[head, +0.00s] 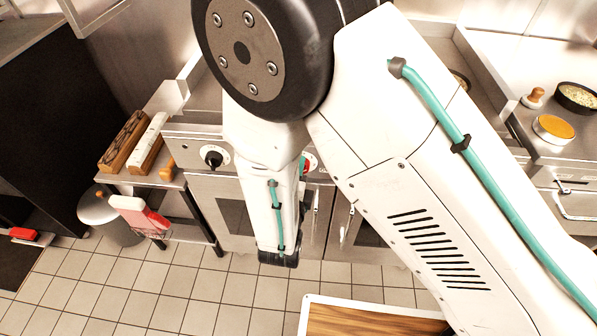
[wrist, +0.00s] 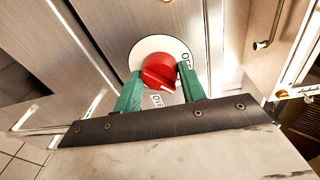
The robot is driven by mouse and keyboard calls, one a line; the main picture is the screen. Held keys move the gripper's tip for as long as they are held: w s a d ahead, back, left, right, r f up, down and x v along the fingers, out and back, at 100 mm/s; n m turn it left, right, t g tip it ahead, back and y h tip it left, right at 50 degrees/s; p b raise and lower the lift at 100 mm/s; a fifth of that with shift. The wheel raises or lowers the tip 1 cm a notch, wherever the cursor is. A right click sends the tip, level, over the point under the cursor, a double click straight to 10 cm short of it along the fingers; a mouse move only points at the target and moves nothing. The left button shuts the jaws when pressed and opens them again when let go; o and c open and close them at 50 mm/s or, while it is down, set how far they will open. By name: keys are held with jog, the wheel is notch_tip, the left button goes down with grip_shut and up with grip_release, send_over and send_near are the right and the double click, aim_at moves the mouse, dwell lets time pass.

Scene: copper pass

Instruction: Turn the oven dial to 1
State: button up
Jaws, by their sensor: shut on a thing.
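The red oven dial (wrist: 156,70) sits on a round white plate on the steel oven front in the wrist view. A pale pointer mark on the dial faces the lower right. Lettering on the plate is partly hidden, and I cannot read a 1. My gripper (wrist: 163,88) has its green fingers on either side of the dial, shut on it. In the head view a sliver of the red dial (head: 305,166) shows beside my arm, which hides most of it.
A black dial (head: 213,157) is on the same panel to the left. A side table (head: 118,179) holds wooden and white blocks. A wood-topped surface (head: 370,321) stands at the front. Pans (head: 576,96) are on the right counter.

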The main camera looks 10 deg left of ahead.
dwell(0.4)
jog(key=o, duration=1)
jog(key=shift+c, duration=0.2)
jog(key=shift+s, duration=0.1)
jog(key=s, duration=0.7)
jog(key=shift+s+r, duration=0.3)
